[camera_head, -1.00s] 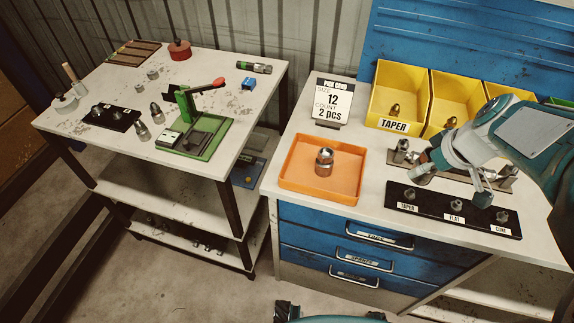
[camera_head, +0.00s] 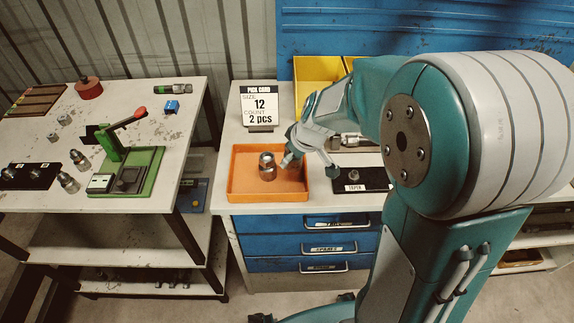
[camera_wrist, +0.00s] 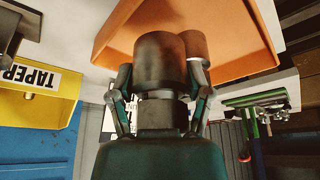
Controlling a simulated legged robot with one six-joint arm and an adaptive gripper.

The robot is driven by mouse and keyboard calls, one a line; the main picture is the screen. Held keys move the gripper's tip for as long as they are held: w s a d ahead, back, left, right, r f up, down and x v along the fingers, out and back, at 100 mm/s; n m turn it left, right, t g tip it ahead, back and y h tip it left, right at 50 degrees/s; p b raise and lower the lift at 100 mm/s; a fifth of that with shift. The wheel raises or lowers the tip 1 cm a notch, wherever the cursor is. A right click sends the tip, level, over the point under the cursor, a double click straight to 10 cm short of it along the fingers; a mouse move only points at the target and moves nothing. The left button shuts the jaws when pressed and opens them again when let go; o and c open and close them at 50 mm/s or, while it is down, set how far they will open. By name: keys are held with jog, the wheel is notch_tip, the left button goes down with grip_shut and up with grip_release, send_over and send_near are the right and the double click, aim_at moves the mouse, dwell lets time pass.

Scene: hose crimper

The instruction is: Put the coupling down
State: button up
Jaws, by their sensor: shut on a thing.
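My gripper (camera_head: 292,156) is at the right part of the orange tray (camera_head: 240,196) in the head view. In the wrist view my gripper (camera_wrist: 161,86) is shut on a dark metal coupling (camera_wrist: 160,62), with a finger on each side. The tray's orange wall (camera_wrist: 120,28) shows behind the held coupling in that view. Another metal coupling (camera_head: 267,168) stands upright in the tray, left of my gripper. It also shows partly hidden behind the held one in the wrist view (camera_wrist: 197,48). Whether the held coupling touches the tray floor cannot be told.
A pick card (camera_head: 261,106) reading size 12, 2 pcs stands behind the tray. A black holder (camera_head: 362,178) labelled TAPER lies to its right, partly behind my arm. Yellow bins (camera_head: 318,72) stand at the back. A side table (camera_head: 150,215) with a green press is left.

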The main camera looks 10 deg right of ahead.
aim_at(291, 174)
jog(key=shift+w+d+f, duration=0.1)
jog(key=shift+w+f, duration=0.3)
jog(key=shift+f, duration=0.2)
notch_tip(291, 174, down, 3)
jog(key=shift+w+f, duration=0.1)
jog(key=shift+a+f, duration=0.25)
jog(key=shift+a, duration=0.1)
jog(key=o, duration=1.1)
jog(key=shift+d, duration=0.1)
jog(key=shift+c, duration=0.2)
jog(key=shift+d, duration=0.15)
